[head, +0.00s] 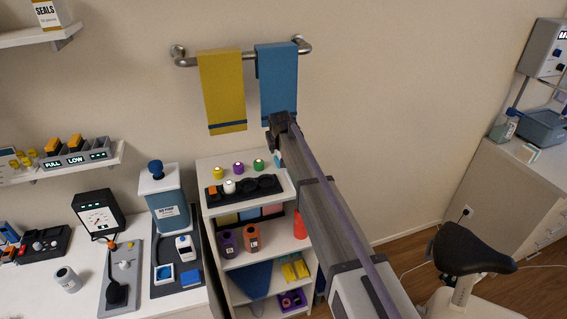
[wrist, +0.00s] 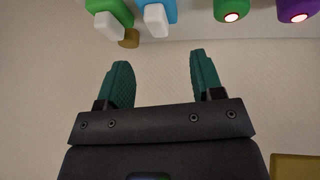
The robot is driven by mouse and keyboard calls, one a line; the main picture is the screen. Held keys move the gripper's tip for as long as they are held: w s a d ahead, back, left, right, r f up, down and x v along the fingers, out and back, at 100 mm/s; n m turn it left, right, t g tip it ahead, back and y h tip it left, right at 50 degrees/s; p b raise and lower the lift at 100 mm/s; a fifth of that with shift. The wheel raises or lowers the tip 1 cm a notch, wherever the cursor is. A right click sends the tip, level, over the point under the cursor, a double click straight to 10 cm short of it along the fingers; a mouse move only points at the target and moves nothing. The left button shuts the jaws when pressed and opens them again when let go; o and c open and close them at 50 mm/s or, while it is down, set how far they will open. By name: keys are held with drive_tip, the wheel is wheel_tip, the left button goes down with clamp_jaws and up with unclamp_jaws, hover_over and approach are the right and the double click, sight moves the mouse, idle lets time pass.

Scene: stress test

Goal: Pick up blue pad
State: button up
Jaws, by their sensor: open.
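A small flat blue block (head: 190,277), likely the blue pad, lies on a dark tray (head: 166,248) on the white counter at lower left in the head view. My gripper (wrist: 158,76) is open in the wrist view, with two teal fingers apart and nothing between them. In the head view my wrist is near the wall, below the blue towel, up and right of the block, and mostly hides the fingers. The block cannot be made out in the wrist view.
Blue (head: 277,80) and yellow (head: 222,90) towels hang on a rail. A white shelf unit (head: 262,262) holding cups and colored knobs stands between my arm and the counter. A blue canister (head: 170,210) and white device (head: 185,247) stand near the block. A stool (head: 470,252) is at right.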

drive_tip(key=b+x, duration=0.2)
drive_tip(key=x, duration=0.2)
drive_tip(key=shift+d+f, duration=0.1)
drive_tip(key=shift+d, duration=0.1)
drive_tip(key=b+x, duration=0.4)
drive_tip(key=x, duration=0.1)
drive_tip(key=shift+w+a, duration=0.15)
drive_tip(key=shift+w, duration=0.15)
drive_tip(key=shift+r, duration=0.35)
drive_tip(key=c, duration=1.1)
